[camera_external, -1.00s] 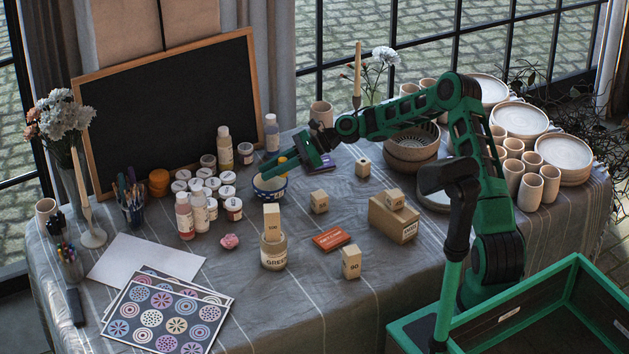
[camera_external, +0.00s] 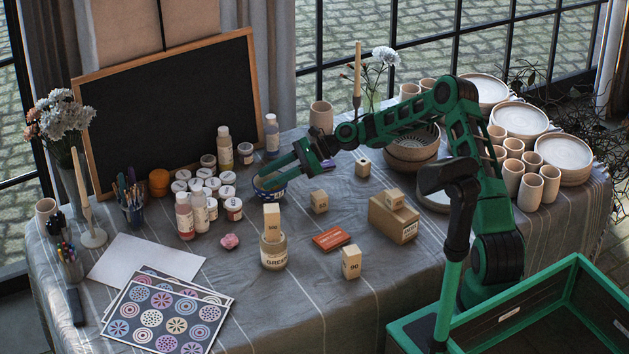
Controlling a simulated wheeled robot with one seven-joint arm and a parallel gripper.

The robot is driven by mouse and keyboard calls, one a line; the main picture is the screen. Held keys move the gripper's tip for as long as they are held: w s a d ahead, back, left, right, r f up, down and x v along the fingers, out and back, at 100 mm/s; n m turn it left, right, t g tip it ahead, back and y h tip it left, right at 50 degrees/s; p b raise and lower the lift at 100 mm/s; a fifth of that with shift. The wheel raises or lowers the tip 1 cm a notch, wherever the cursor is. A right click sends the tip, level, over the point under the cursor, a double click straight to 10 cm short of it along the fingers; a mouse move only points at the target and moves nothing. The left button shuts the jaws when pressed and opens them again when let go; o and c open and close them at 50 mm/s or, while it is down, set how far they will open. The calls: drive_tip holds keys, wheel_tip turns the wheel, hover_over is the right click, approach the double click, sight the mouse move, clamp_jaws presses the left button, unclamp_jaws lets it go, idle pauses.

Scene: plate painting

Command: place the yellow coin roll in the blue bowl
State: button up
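I cannot make out the yellow coin roll; the fingers and the bowl wall hide the inside of the bowl.
Paint pots (camera_external: 208,185) and bottles (camera_external: 185,218) crowd the left of the bowl. A jar (camera_external: 273,252) with a wooden block on top stands in front. Small blocks (camera_external: 319,203), an orange box (camera_external: 332,239) and a cardboard box (camera_external: 392,219) lie to the right. A blackboard (camera_external: 172,112) stands behind.

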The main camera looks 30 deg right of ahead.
drive_tip(key=v, duration=1.2)
drive_tip(key=shift+s+r, duration=0.1)
drive_tip(key=shift+s, duration=0.05)
